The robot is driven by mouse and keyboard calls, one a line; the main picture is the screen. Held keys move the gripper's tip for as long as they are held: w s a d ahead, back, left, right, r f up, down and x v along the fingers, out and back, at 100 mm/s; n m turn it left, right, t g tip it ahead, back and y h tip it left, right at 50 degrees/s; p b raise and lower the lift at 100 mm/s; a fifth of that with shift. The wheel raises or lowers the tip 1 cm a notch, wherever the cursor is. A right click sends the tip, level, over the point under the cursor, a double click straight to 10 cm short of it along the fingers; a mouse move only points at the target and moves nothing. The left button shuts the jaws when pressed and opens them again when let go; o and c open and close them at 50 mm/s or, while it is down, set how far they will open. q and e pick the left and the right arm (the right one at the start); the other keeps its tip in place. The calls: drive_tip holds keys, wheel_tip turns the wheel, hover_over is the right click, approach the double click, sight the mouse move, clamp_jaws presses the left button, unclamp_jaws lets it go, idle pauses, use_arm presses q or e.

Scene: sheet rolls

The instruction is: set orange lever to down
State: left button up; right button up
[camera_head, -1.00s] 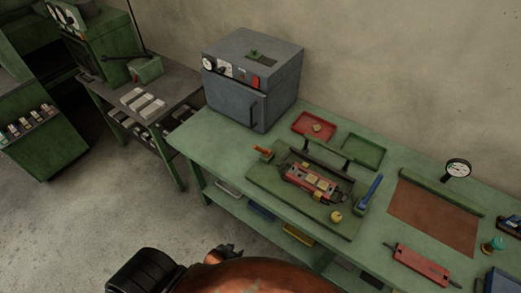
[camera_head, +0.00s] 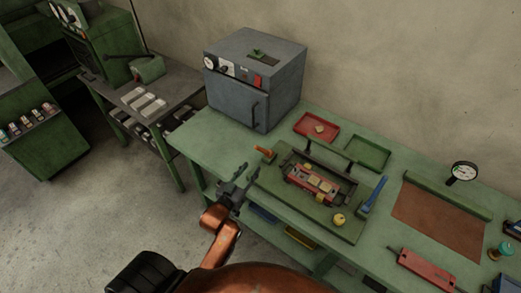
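The small orange lever (camera_head: 264,152) sticks up at the left end of the green board on the workbench, tilted toward the upper left. My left gripper (camera_head: 246,176) is just in front of the bench's front edge, below and left of the lever and apart from it. Its dark fingers point toward the upper right and look spread, with nothing between them. Its orange wrist (camera_head: 218,217) trails back toward the bottom. My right gripper is not in view.
A red fixture (camera_head: 318,183) sits on the green board (camera_head: 277,189), with a black bar handle behind it. A blue lever (camera_head: 374,192) and yellow knob (camera_head: 339,219) are to its right. A grey oven (camera_head: 240,98) stands behind left. Red and green trays lie behind.

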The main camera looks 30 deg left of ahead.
sight(261, 149)
use_arm(q)
drive_tip(key=shift+t, duration=0.8)
drive_tip(key=w+r, duration=0.1)
drive_tip(key=w, duration=0.2)
drive_tip(key=w+r, duration=0.1)
drive_tip(key=w, duration=0.2)
drive_tip(key=w+r, duration=0.1)
drive_tip(key=w, duration=0.2)
drive_tip(key=shift+w+a, duration=0.25)
drive_tip(key=shift+a, duration=0.1)
drive_tip(key=shift+c, duration=0.3)
clamp_jaws()
